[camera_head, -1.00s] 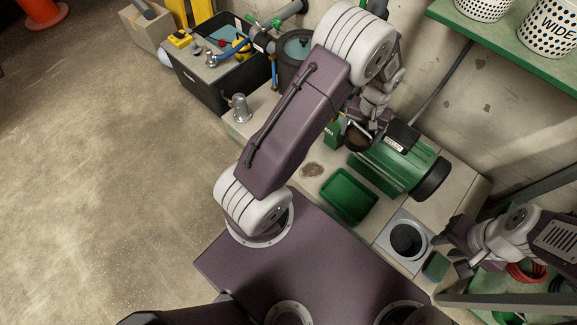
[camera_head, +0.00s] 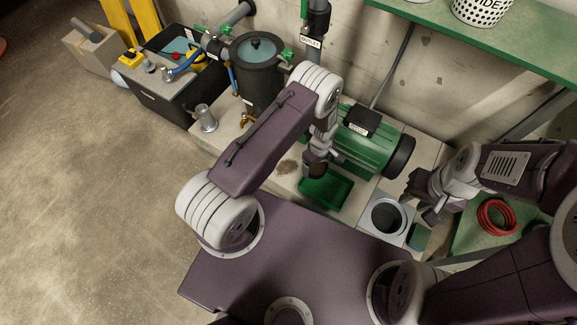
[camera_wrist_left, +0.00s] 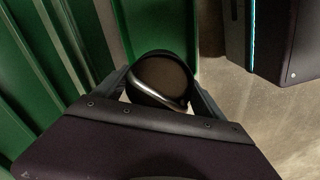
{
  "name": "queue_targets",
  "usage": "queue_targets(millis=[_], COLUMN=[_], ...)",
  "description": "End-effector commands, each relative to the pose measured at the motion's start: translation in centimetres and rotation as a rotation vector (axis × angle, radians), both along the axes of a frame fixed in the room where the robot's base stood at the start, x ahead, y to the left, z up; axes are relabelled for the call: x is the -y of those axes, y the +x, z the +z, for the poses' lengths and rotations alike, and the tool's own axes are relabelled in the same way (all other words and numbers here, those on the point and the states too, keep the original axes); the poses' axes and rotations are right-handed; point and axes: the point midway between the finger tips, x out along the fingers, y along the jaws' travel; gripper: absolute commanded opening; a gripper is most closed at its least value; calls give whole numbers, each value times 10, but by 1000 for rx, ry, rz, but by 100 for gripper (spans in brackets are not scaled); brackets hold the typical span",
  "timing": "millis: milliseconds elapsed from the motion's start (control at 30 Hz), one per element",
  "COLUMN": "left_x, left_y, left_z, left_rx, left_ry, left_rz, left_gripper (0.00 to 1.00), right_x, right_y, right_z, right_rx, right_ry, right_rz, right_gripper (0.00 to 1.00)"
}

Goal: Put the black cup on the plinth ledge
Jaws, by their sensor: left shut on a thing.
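The black cup (camera_wrist_left: 160,78) shows in the left wrist view between the two fingers of my left gripper (camera_wrist_left: 163,88), with a curved metal handle or rim across it. In the head view my left gripper (camera_head: 318,164) is shut on the cup (camera_head: 318,171), above the back left part of a green tray and in front of the green motor. The plinth (camera_head: 285,178) is a pale concrete ledge along the wall; its part under the gripper is partly hidden. My right gripper (camera_head: 421,198) looks open and empty, right of a grey block with a round dark opening.
The green tray (camera_head: 326,187), green motor (camera_head: 370,145) and grey block (camera_head: 367,222) stand close together. A metal cylinder (camera_head: 205,118) and a dark canister (camera_head: 258,75) stand to the left. A red coil (camera_head: 497,217) lies at right. Bare plinth shows around a brown stain.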

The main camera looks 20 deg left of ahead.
Motion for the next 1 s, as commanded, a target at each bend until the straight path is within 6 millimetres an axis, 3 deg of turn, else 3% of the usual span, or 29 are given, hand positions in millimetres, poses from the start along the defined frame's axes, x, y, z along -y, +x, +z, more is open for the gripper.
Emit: queue_targets(millis=[33, 200, 400, 600, 833, 867, 900, 1000], left_x=[-16, -63, -96, -99, -99, -99, -99, -99], left_y=[0, 5, 8, 8, 8, 9, 9, 9], left_z=[-17, -46, -61, -64, -104, -104, -102, -100], left_rx=[-3, -2, -2, -2, -2, -2, -2, -1], left_ry=[1, 1, 1, 0, 0, 0, 1, 1], left_rz=[9, 7, 2, -2, -1, -2, -1, -1], left_gripper=[30, 30, 30, 30, 30, 30, 22, 22], right_x=[0, 0, 0, 0, 0, 0, 0, 0], right_y=[0, 0, 0, 0, 0, 0, 0, 0], right_z=[-14, -38, -50, -52, -81, -81, -79, -77], right_rx=[0, 0, 0, 0, 0, 0, -1, 0], right_ry=[0, 0, 0, 0, 0, 0, 0, 0], right_rz=[0, 0, 0, 0, 0, 0, 0, 0], right_gripper=[32, 32, 32, 32, 32, 32, 32, 32])
